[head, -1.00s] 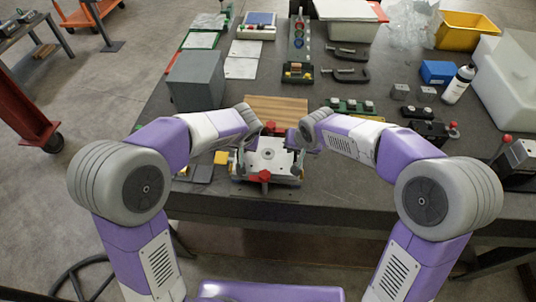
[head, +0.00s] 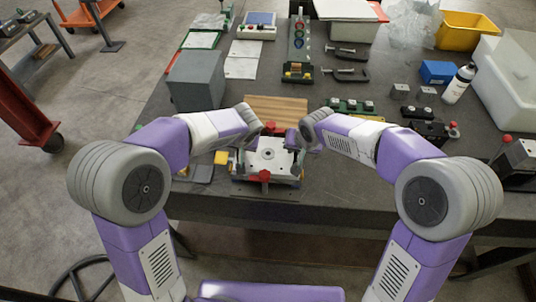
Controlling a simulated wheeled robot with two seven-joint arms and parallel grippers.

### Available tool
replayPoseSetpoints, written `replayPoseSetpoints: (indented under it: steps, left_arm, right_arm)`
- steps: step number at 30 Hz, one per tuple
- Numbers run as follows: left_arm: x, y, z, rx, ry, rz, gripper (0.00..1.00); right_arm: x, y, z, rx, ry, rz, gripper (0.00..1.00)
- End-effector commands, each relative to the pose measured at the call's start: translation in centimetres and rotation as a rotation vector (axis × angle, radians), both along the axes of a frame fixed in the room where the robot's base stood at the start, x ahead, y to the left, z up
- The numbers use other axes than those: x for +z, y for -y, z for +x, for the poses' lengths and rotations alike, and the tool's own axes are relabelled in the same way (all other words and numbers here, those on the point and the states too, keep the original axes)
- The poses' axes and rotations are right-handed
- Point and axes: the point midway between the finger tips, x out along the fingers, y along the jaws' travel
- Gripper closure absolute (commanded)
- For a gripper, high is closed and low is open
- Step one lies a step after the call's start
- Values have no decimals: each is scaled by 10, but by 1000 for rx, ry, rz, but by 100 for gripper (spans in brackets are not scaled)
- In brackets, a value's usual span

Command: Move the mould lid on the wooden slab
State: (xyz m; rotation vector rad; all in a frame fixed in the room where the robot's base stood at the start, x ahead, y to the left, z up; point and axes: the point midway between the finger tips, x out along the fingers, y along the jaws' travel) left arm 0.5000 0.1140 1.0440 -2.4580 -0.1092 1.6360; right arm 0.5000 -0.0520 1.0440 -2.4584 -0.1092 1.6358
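The mould lid (head: 268,156) is a light metal plate with a round centre hole and red knobs at its front and back. It sits on the mould base (head: 262,180) near the table's front edge. The wooden slab (head: 277,108) lies flat just behind it, partly covered by my wrists. My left gripper (head: 243,154) is at the lid's left side and my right gripper (head: 293,140) is at its right side. The fingers are small and mostly hidden by my wrists, so I cannot tell whether they grip the lid.
A grey block (head: 196,80) stands left of the slab. A green tray of small parts (head: 352,106) and black clamps (head: 346,75) lie to the right and behind. A yellow piece (head: 221,157) is left of the mould. The table front right of the mould is clear.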

Motion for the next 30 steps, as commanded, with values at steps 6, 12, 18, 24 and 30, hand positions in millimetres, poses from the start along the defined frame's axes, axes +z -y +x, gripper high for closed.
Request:
replayPoseSetpoints:
  steps: [6,12,18,24,30]
  left_arm:
    - [1,0,0,1,1,0,100]
    - [1,0,0,1,1,0,100]
    - [1,0,1,1,2,0,100]
    - [4,0,1,0,5,-2,100]
    - [13,0,1,0,5,-2,100]
  right_arm:
    - [0,0,0,0,0,0,100]
    - [0,0,0,0,0,0,100]
    - [0,0,0,0,1,0,100]
    - [4,0,1,0,4,2,100]
    - [12,0,1,0,4,2,100]
